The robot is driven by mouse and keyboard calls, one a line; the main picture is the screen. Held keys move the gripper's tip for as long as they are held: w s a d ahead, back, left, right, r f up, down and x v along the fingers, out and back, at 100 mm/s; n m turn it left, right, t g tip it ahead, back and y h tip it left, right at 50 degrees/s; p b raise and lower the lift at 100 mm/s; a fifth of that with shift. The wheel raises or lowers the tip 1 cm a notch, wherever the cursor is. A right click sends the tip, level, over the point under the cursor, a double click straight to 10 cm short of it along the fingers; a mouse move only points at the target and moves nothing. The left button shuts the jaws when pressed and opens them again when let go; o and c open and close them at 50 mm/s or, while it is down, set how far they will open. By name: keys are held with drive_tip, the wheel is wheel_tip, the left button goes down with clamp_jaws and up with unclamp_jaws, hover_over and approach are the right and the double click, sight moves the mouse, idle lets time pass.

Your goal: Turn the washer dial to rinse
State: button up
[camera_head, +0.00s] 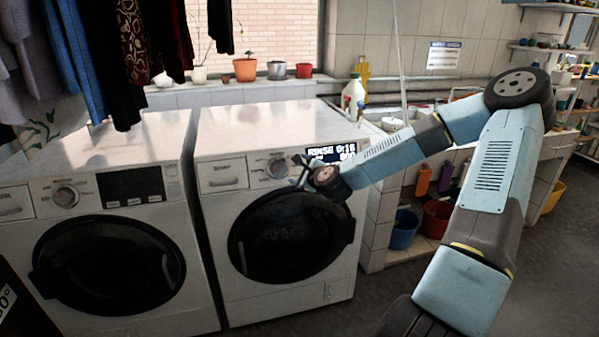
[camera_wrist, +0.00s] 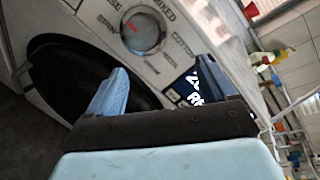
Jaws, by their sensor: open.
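The right washer has a round silver dial (camera_head: 278,167) on its front panel. In the wrist view the dial (camera_wrist: 143,34) lies just beyond my fingers, with a red mark pointing up-left, toward the side with a label ending in "SE" and "SPIN"; "MIXED" and "COTTON" lie on its right. The washer's display (camera_head: 331,153) reads "RINSE 0:18", partly covered by my arm. My gripper (camera_head: 303,172) is just right of the dial in the head view. In the wrist view my gripper (camera_wrist: 162,82) is open, with nothing between its fingers and apart from the dial.
A second washer (camera_head: 108,215) stands on the left. The right washer's black door (camera_head: 285,235) is below the dial. Clothes (camera_head: 120,60) hang at the upper left. Pots (camera_head: 245,69) stand on the sill, and a white bottle (camera_head: 353,95) stands near the tiled sink.

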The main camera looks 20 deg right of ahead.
drive_tip(key=s+r, duration=0.3)
drive_tip(key=s, duration=0.2)
drive_tip(key=shift+s+d, duration=0.15)
drive_tip(key=shift+d, duration=0.2)
idle(0.4)
drive_tip(key=shift+r, duration=0.1)
idle(0.3)
